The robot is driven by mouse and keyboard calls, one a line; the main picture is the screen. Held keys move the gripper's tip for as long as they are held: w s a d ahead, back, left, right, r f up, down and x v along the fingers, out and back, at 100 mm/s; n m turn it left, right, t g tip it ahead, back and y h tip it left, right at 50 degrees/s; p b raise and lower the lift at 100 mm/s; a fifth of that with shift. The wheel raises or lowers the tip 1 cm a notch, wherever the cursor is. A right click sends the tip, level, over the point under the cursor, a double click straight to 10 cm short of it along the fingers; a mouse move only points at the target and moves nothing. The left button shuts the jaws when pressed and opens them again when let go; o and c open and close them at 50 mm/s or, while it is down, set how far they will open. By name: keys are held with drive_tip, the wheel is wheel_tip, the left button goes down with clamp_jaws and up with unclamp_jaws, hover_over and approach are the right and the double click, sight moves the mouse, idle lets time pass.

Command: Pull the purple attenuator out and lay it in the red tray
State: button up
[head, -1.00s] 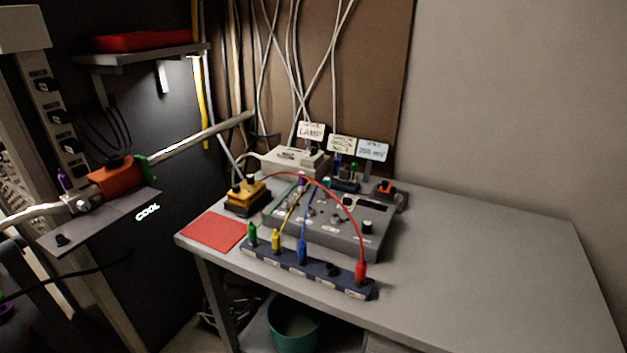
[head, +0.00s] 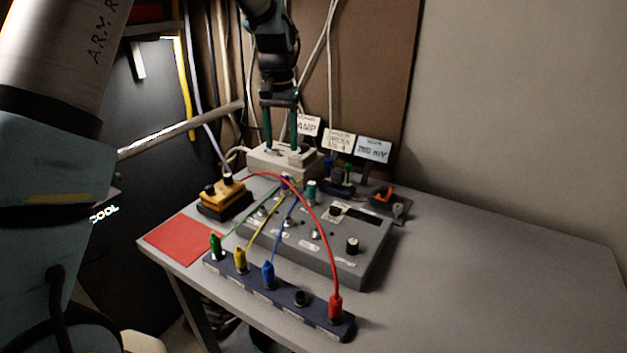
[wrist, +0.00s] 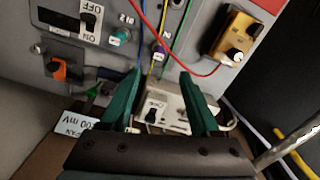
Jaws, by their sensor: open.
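The red tray (head: 184,240) looks flat and empty at the left front corner of the table. My gripper (head: 280,143) is open and empty, pointing down over the white switch box behind the control box. In the wrist view my gripper (wrist: 160,73) has its green fingers wide apart, touching nothing clearly.
Red, yellow, blue and green wires arch from the dark socket strip (head: 275,300) over the control box. A yellow box (head: 225,196) stands left. The white switch box (head: 282,160), a teal knob (head: 311,190) and label cards (head: 373,149) crowd the back. The table's right is clear.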

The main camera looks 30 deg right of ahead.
drive_tip(key=p, duration=0.1)
hover_over(284, 174)
drive_tip(key=f, duration=0.4)
drive_tip(key=shift+d+f, duration=0.2)
drive_tip(key=shift+f, duration=0.15)
drive_tip(key=shift+a+f+p, duration=0.1)
drive_tip(key=shift+f+p, duration=1.1)
drive_tip(key=shift+f, duration=1.75)
drive_tip(key=shift+c, duration=0.3)
clamp_jaws()
